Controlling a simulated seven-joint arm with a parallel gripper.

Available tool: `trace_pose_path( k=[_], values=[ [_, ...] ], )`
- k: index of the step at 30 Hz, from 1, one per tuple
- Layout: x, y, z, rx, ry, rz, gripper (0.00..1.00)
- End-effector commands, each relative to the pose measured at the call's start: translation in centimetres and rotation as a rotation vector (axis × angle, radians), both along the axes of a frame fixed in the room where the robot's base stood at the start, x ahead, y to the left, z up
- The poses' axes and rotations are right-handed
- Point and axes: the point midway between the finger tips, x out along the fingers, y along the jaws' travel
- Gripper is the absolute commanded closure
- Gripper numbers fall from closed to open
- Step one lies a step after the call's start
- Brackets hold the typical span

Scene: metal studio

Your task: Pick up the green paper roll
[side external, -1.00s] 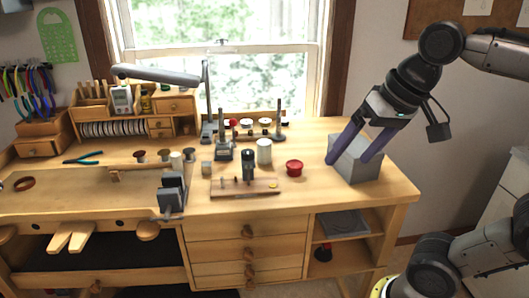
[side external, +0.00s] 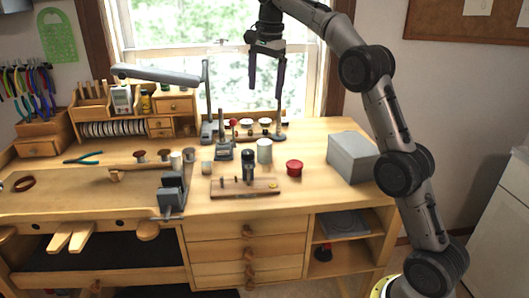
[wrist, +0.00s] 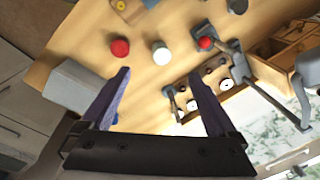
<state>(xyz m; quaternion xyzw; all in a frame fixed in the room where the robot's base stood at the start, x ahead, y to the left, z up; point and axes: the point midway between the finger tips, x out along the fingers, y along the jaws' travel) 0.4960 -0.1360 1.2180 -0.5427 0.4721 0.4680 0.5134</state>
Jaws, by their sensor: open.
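I cannot make out a green paper roll on the bench in either view. A white upright cylinder (side external: 264,151) stands on the bench; it also shows in the wrist view (wrist: 161,54). My gripper (side external: 265,93) is open and empty, pointing down, high in front of the window. In the wrist view my gripper's purple fingers (wrist: 158,73) are apart, with the white cylinder beyond them.
A grey block (side external: 352,157) stands at the bench's right end. A red round container (side external: 294,168) sits by the cylinder. A rack with posts (side external: 258,130) lies behind. A lamp (side external: 165,76) and a vise (side external: 172,190) stand left.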

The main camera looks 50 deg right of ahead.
Motion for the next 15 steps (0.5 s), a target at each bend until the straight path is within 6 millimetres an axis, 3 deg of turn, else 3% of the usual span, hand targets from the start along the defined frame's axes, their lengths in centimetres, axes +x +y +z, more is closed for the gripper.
trace_pose_path(
  k=[3, 6, 9, 15],
  values=[
    [2.4, -2.4, -3.9, 0.011, 0.038, -0.029, 0.06],
    [3.2, -3.6, -6.7, 0.023, 0.077, -0.045, 0.06],
    [3.3, -4.3, -8.5, 0.033, 0.108, -0.055, 0.06],
    [3.3, -4.7, -10.3, 0.036, 0.119, -0.062, 0.06]
  ],
)
